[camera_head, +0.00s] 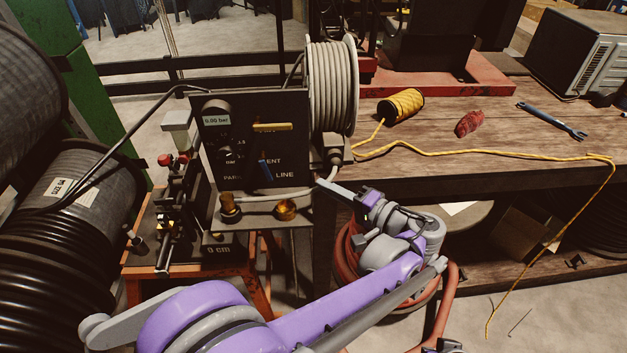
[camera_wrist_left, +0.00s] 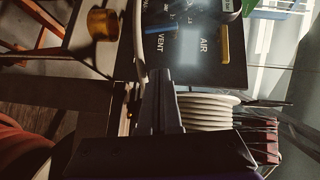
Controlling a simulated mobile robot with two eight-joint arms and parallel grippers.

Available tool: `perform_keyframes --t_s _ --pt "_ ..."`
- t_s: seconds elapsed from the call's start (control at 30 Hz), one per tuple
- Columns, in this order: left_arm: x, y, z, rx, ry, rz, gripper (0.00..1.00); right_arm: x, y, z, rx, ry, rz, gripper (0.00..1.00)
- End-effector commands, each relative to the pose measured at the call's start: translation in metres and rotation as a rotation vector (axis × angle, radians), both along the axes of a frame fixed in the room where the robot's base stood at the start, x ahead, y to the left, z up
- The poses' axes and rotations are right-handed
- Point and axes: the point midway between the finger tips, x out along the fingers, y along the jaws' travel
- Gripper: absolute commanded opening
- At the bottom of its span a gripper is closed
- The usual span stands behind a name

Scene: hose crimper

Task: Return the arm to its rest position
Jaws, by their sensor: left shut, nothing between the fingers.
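My left arm, purple and grey, reaches in from the bottom left of the head view. Its left gripper (camera_head: 330,187) is shut and empty, in front of the hose crimper's black control panel (camera_head: 250,140) at its lower right. The panel has a gauge, a yellow lever (camera_head: 272,127) and a blue lever (camera_head: 266,171). In the left wrist view the shut fingers (camera_wrist_left: 158,85) point toward the panel (camera_wrist_left: 190,60), which shows AIR and VENT labels beside the yellow lever (camera_wrist_left: 224,44). The right gripper cannot be made out in these views.
A grey hose reel (camera_head: 331,85) stands right of the panel. Large black hose coils (camera_head: 60,240) fill the left. Red hose (camera_head: 350,245) hangs behind my arm.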

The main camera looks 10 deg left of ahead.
Motion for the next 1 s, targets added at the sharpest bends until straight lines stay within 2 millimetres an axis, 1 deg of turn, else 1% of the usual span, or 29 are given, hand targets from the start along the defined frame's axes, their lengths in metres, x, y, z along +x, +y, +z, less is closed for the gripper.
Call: perform_keyframes --t_s 0.03,0.17,0.67,0.77,0.87,0.9,0.97,1.0 --pt "-0.002 -0.004 0.001 0.0 0.0 0.0 0.0 0.0 0.0 0.0 0.0 0.0 0.0 0.0" --pt "-0.004 -0.007 0.001 0.0 0.0 0.001 0.0 0.0 0.0 0.0 0.0 0.0 0.0 0.0" --pt "-0.005 -0.005 0.001 -0.002 0.003 0.003 0.0 0.0 0.0 0.0 0.0 0.0 0.0 0.0" --pt "-0.008 0.009 0.0 -0.036 0.034 0.007 0.0 0.0 0.0 0.003 0.0 -0.001 0.0 0.0" --pt "-0.02 0.042 -0.005 -0.127 0.108 0.017 0.0 0.001 0.0 0.009 0.0 -0.003 0.0 0.0" --pt "-0.029 0.058 -0.009 -0.182 0.144 0.022 0.0 0.002 0.0 0.013 0.0 -0.004 0.0 0.0" --pt "-0.046 0.081 -0.018 -0.281 0.2 0.026 0.0 0.003 0.0 0.018 0.0 -0.006 0.0 0.0" --pt "-0.059 0.095 -0.024 -0.351 0.232 0.029 0.0 0.004 0.0 0.022 0.0 -0.008 0.0 0.0"
